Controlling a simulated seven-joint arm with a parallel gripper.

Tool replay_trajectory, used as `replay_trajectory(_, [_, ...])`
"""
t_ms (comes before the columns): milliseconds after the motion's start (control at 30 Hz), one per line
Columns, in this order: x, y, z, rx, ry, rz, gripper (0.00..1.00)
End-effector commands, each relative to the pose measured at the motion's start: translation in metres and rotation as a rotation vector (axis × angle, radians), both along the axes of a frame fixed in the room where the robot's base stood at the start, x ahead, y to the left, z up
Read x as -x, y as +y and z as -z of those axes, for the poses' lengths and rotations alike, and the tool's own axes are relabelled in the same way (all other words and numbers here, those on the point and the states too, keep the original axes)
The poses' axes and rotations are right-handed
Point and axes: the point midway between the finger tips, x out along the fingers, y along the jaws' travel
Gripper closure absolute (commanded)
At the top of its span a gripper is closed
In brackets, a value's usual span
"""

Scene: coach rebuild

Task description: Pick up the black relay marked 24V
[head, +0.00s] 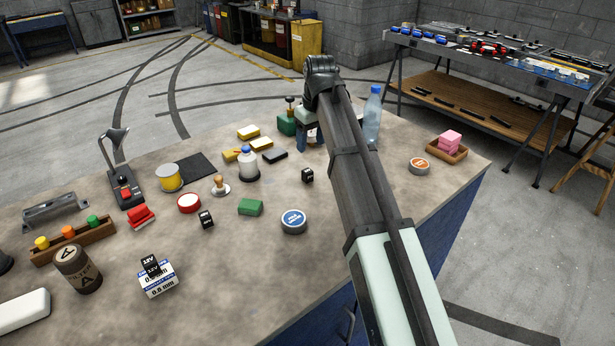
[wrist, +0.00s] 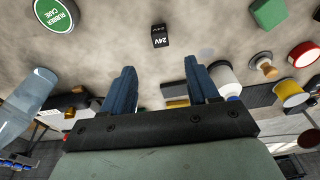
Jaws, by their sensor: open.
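The black relay marked 24V (wrist: 159,36) is a small black block with white lettering, standing on the bench beyond my fingertips in the wrist view. In the head view it appears as the small black block (head: 307,175) just nearer than my gripper (head: 310,143); its marking is not legible there. My gripper (wrist: 160,72) is open, its two blue fingers apart and nothing between them. The relay is roughly centred between the fingers in the wrist view and apart from them.
Another small black block (head: 206,219) stands farther left, and one marked 12V (head: 151,266) sits on a white-and-blue box. A clear bottle (head: 372,118) stands right of my gripper.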

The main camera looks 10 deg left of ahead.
Motion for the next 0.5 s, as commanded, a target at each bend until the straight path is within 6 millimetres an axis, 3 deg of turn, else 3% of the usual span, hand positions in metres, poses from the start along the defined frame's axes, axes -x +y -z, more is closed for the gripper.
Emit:
replay_trajectory(300, [-0.004,0.005,0.051,0.000,0.002,0.002,0.40])
replay_trajectory(500, [-0.007,0.007,0.069,0.001,0.002,0.003,0.40])
